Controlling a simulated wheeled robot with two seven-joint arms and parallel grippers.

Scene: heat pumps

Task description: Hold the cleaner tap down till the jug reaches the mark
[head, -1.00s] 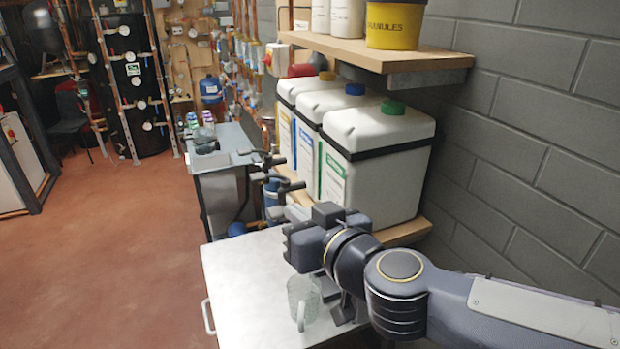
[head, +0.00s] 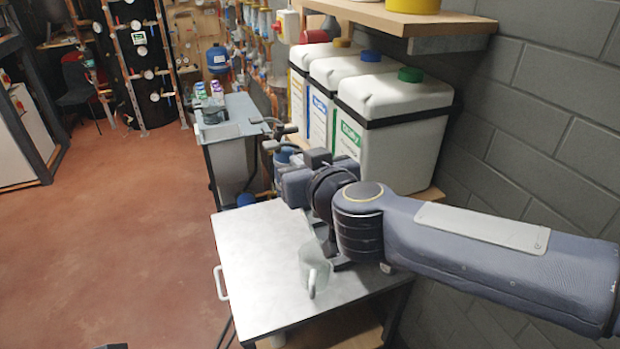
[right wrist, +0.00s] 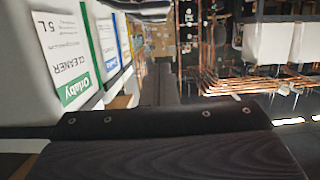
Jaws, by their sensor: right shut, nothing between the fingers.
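The cleaner container (head: 400,140) is the white one with a green cap and green label, nearest me on the right. Its label, reading cleaner 5 L, shows upside down in the right wrist view (right wrist: 68,55). I cannot make out its tap behind my arm. A clear jug (head: 314,268) with a handle stands upright on the metal worktop (head: 255,270). I cannot see its mark or any liquid in it. My right gripper (head: 288,187) is shut and empty, in front of the containers and beyond the jug. My left gripper is not in view.
Containers with blue (head: 345,85) and yellow (head: 312,60) caps stand beyond the cleaner. Black tap levers (head: 283,130) stick out there. A grey sink unit (head: 230,125) stands past the worktop. A wooden shelf (head: 400,17) overhangs the containers. The red floor at left is clear.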

